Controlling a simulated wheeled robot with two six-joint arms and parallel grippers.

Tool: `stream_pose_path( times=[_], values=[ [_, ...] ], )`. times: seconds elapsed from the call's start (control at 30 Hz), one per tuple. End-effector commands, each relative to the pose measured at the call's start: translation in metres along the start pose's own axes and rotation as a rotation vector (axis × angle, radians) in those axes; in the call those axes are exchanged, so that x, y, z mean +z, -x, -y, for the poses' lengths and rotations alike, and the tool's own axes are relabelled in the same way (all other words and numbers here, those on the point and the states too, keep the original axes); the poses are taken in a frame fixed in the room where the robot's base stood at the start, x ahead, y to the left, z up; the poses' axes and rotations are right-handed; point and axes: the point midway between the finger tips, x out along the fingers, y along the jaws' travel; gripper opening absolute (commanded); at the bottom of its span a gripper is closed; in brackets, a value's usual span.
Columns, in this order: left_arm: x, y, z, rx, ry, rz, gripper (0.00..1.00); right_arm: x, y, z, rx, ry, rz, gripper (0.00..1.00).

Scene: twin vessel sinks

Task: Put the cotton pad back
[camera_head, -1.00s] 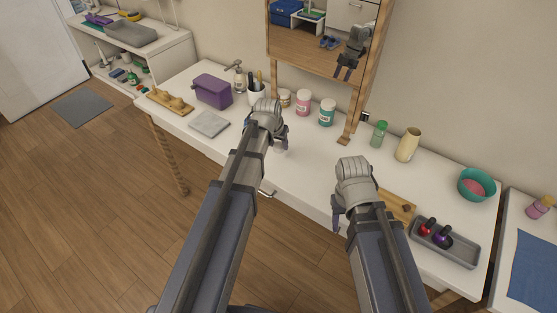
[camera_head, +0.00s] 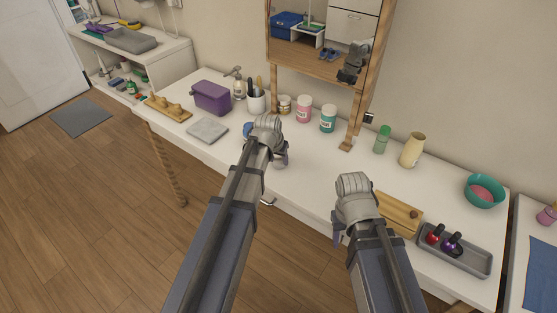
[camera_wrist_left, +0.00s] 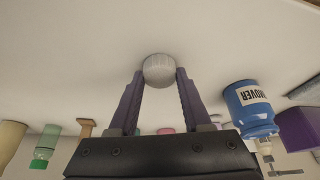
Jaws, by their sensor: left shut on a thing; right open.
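A round, ribbed whitish piece, which looks like the cotton pad (camera_wrist_left: 159,70), sits between the fingertips of my left gripper (camera_wrist_left: 158,84) in the left wrist view. The left gripper is shut on it, close over the white tabletop; I cannot tell whether it touches the top. In the head view the left gripper (camera_head: 278,158) is over the middle of the table, its fingers mostly hidden by the arm. My right gripper (camera_head: 340,230) is open and empty by the table's front edge, left of the wooden board.
A blue remover bottle (camera_wrist_left: 250,107) stands close beside the left gripper. Behind are a small jar (camera_head: 284,104), a pink jar (camera_head: 304,109), a teal jar (camera_head: 328,118) and the mirror. A wooden board (camera_head: 400,214) and grey tray (camera_head: 474,259) lie right.

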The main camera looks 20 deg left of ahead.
Motion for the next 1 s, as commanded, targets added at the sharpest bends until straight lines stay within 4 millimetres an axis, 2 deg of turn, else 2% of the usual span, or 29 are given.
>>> stream_pose_path(
  times=[0.03, 0.3, 0.67, 0.87, 1.0],
  values=[
    [0.001, -0.002, 0.000, 0.000, 0.000, 0.000, 0.50, 0.000, -0.002, 0.000, 0.000, 0.000, 0.000, 0.50],
    [0.000, -0.001, 0.000, 0.000, 0.000, 0.000, 0.79, 0.000, -0.001, 0.000, 0.000, 0.000, 0.000, 0.50],
    [-0.001, 0.002, 0.000, 0.000, 0.000, 0.000, 0.79, 0.000, 0.002, 0.000, 0.000, 0.000, 0.000, 0.50],
    [-0.001, 0.018, 0.000, 0.000, 0.000, 0.000, 0.79, 0.001, 0.017, -0.002, 0.000, 0.000, 0.000, 0.50],
    [-0.002, 0.037, 0.000, 0.000, 0.000, 0.000, 0.79, 0.002, 0.035, -0.003, 0.000, 0.000, 0.000, 0.50]
  ],
)
